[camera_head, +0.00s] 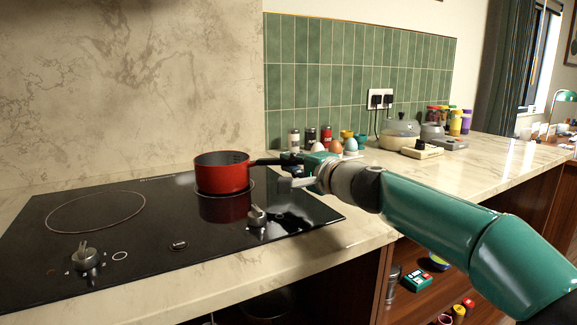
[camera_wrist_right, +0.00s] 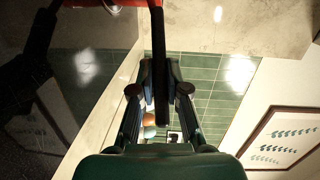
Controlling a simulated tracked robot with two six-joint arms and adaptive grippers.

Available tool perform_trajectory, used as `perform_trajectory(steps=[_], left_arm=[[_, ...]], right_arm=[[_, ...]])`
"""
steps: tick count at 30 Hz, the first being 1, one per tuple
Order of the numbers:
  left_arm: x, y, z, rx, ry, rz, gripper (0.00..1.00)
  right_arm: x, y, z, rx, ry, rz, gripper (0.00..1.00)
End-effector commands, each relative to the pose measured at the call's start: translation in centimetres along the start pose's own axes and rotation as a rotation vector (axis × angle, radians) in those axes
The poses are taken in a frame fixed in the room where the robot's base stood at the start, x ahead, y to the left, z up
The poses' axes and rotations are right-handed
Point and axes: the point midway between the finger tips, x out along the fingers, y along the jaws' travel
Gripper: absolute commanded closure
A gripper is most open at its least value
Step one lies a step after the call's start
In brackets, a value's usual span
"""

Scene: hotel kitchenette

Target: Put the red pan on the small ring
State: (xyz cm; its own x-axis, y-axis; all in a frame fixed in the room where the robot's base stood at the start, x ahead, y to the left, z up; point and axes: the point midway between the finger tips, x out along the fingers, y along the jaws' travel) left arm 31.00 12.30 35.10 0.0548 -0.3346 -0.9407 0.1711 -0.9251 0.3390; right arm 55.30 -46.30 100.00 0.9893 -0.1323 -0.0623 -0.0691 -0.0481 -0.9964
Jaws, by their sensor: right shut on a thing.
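The red pan (camera_head: 222,174) is upright over the right part of the black hob, with its dark handle (camera_head: 266,161) pointing right. My right gripper (camera_head: 290,165) is shut on the handle. In the right wrist view the dark handle (camera_wrist_right: 160,80) runs between the fingers, and a bit of the red pan shows at the top edge. The small ring (camera_head: 252,190) is mostly hidden by the pan; only a thin arc shows. The pan's base looks very near the glass, but I cannot tell whether it touches. My left gripper is not in view.
The large ring (camera_head: 96,212) on the left of the hob (camera_head: 150,240) is bare. Metal knobs (camera_head: 85,258) (camera_head: 256,216) stand along the front. Spice jars (camera_head: 310,137), eggs (camera_head: 336,147) and a kettle-like glass pot (camera_head: 400,134) stand on the counter behind my right arm.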

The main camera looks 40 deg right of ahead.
Motion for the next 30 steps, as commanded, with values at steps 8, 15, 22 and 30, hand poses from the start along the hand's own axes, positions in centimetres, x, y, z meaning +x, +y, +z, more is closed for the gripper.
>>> perform_trajectory(steps=[8, 15, 22, 30], left_arm=[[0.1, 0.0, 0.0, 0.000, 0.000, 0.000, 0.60], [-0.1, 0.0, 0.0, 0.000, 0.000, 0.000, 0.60], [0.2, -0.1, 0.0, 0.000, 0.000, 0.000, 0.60], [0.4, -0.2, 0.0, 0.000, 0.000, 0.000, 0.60]], right_arm=[[0.0, 0.1, 0.1, 0.000, -0.001, 0.000, 0.61], [0.0, -0.1, 0.1, 0.000, -0.001, 0.000, 0.61], [-2.2, -0.1, 0.0, -0.001, -0.001, -0.002, 0.61], [-7.7, -0.2, 0.0, -0.001, 0.002, -0.003, 0.61]])
